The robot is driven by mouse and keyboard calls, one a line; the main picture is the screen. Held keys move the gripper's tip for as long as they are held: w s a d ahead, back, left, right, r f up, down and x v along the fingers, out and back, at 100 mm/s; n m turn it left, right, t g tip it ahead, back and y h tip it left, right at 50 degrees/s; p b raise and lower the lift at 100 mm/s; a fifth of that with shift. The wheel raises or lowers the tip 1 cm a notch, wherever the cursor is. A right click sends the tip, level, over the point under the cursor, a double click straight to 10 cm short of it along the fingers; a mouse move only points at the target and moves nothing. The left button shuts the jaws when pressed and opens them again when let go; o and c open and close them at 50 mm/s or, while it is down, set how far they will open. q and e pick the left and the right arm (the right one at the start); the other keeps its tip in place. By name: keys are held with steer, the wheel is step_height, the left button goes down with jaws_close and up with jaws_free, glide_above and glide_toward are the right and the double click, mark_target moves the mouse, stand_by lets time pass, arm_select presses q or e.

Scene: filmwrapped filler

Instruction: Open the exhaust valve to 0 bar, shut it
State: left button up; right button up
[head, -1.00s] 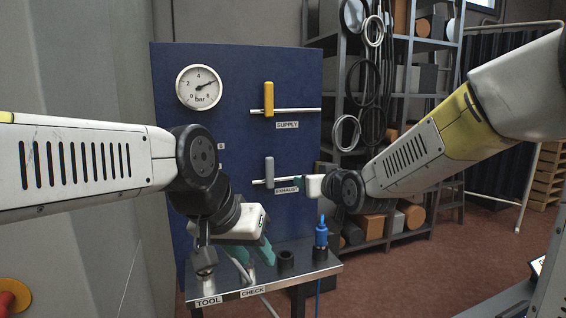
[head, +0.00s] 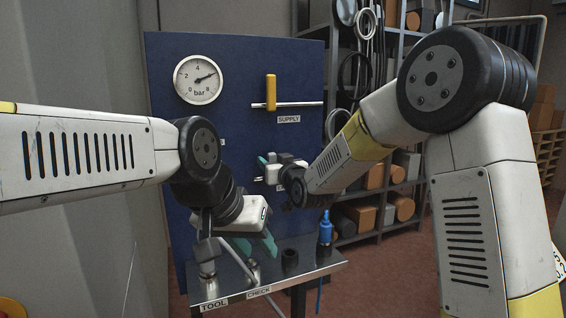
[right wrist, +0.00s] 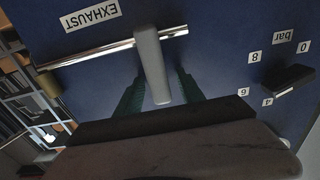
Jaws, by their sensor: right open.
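In the head view my right gripper (head: 263,170) is at the panel and hides the exhaust handle. The round gauge (head: 198,79) has its needle pointing right and slightly up, past 4 bar. My left gripper (head: 254,246) hangs over the bench, its teal fingers apart; nothing is seen held.
The yellow supply handle (head: 271,92) stands upright across its pipe, above the right gripper. A black knob (right wrist: 290,80) sits by a bar scale. Shelves stand behind.

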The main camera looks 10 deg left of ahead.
steer(key=shift+c, duration=0.3)
jaws_close()
stand_by(1.2)
